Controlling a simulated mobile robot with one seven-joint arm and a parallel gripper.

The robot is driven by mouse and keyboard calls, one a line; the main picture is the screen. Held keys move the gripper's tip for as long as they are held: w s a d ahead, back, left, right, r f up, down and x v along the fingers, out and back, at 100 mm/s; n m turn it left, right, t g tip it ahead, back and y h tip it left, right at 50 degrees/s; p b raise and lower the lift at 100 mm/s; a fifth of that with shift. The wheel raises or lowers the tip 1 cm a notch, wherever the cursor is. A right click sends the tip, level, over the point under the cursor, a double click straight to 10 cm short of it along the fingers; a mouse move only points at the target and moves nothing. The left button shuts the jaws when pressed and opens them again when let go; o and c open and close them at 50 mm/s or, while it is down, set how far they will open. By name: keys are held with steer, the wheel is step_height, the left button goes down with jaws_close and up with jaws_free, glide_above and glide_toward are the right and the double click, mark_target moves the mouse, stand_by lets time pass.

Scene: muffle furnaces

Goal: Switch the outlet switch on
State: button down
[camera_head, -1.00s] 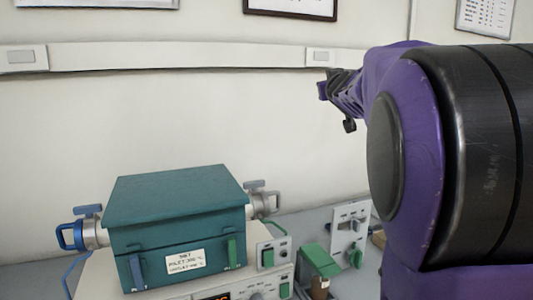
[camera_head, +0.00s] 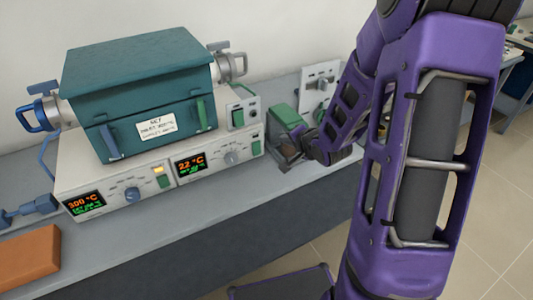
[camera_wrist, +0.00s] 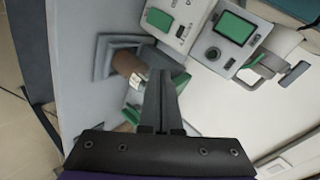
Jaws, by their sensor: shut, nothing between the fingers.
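The teal furnace (camera_head: 145,85) sits on a white control unit (camera_head: 110,180). Green rocker switches show on a side panel (camera_head: 236,118) and at the control unit's right end (camera_head: 255,133); similar ones show in the wrist view (camera_wrist: 236,27) (camera_wrist: 159,19). No readable label marks the outlet switch; I cannot tell which it is. My gripper (camera_head: 292,146) is low over the bench, right of the control unit, beside a green block (camera_head: 286,116). In the wrist view its fingers (camera_wrist: 158,76) are shut and empty, apart from the panels, with a brown cylinder (camera_wrist: 126,63) to their left.
The displays (camera_head: 83,203) (camera_head: 190,163) read about 300 °C and 22 °C. A grey panel with a green knob (camera_head: 319,76) stands behind my gripper. A brown block (camera_head: 30,258) lies at the front left. The grey bench front (camera_head: 190,240) is largely clear.

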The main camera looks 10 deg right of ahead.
steer(key=s+a+f+m, duration=0.2)
steer(key=s+f+m, duration=0.1)
steer(key=s, duration=0.2)
steer(key=shift+s+a+f+y, duration=0.3)
steer(key=shift+a+y, duration=0.1)
steer(key=shift+w, duration=0.1)
steer(key=b, duration=0.3)
glide_toward(258, 152)
steer(key=f, duration=0.2)
steer(key=w+f, duration=0.1)
steer(key=shift+w+a+f, duration=0.1)
steer(key=shift+a+f, duration=0.1)
steer(key=shift+a, duration=0.05)
steer(key=w, duration=0.2)
steer(key=shift+w+a, duration=0.25)
steer(key=shift+w+a+f, duration=0.1)
steer(key=shift+w+a, duration=0.05)
steer(key=shift+w, duration=0.55)
steer(key=shift+w, duration=0.1)
